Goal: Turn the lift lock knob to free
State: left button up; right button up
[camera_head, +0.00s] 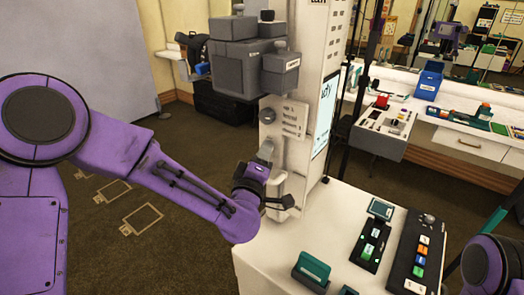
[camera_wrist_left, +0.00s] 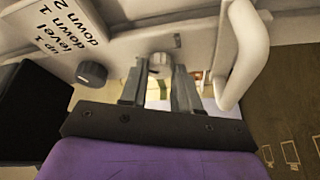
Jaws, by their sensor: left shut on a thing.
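A small round grey knob (camera_wrist_left: 160,63) shows between the fingertips of my left gripper (camera_wrist_left: 160,76) in the left wrist view. I take it for the lift lock knob. The two grey fingers are on either side of it, shut on it. Its pointing direction and marking are not readable. In the head view, my left gripper (camera_head: 272,190) is against the white column (camera_head: 305,125); the gripped knob is hidden there. My right gripper is not in view.
A dark knob (camera_wrist_left: 92,73) sits beside printed level labels (camera_wrist_left: 65,38) in the left wrist view. A white handle (camera_wrist_left: 246,65) is close on the right. The white desk (camera_head: 262,260) carries a green-topped box (camera_head: 312,268) and a button panel (camera_head: 420,250).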

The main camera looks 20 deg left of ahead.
pick_arm(q)
jog(key=n+g+p, duration=0.1)
jog(key=n, duration=0.2)
jog(key=n+g+p, duration=0.1)
jog(key=n, duration=0.2)
jog(key=shift+r, duration=0.2)
dwell(0.4)
jog(key=o, duration=1)
jog(key=shift+o, duration=0.2)
jog(key=s+r+b, duration=0.1)
jog(key=s+b, duration=0.8)
jog(key=s, duration=0.1)
jog(key=shift+s+d, duration=0.2)
jog(key=shift+s, duration=0.1)
